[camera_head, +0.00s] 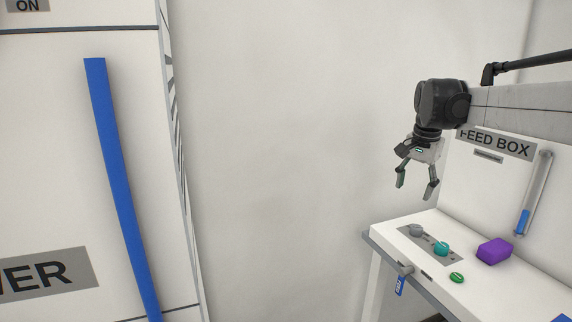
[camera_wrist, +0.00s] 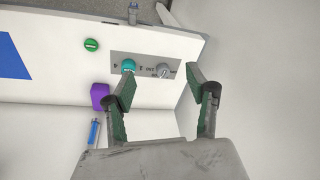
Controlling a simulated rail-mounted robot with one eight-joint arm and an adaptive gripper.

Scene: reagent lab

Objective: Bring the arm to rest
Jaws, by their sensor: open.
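My gripper (camera_head: 415,189) hangs from my arm at the right of the head view, fingers pointing down. It is open and empty, in the air above the back left part of a white bench (camera_head: 455,222). In the wrist view my gripper (camera_wrist: 163,85) shows two spread fingers with green inner pads and nothing between them. Below it lies a grey panel with a teal knob (camera_head: 441,248) and a grey knob (camera_head: 416,230). The gripper touches neither knob.
A purple block (camera_head: 495,251) and a green button (camera_head: 457,278) are on the bench. Behind stands a panel labelled FEED BOX (camera_head: 495,144) with a blue-filled tube (camera_head: 533,194). A white cabinet with a blue handle (camera_head: 120,185) stands at the left. Open space lies between cabinet and bench.

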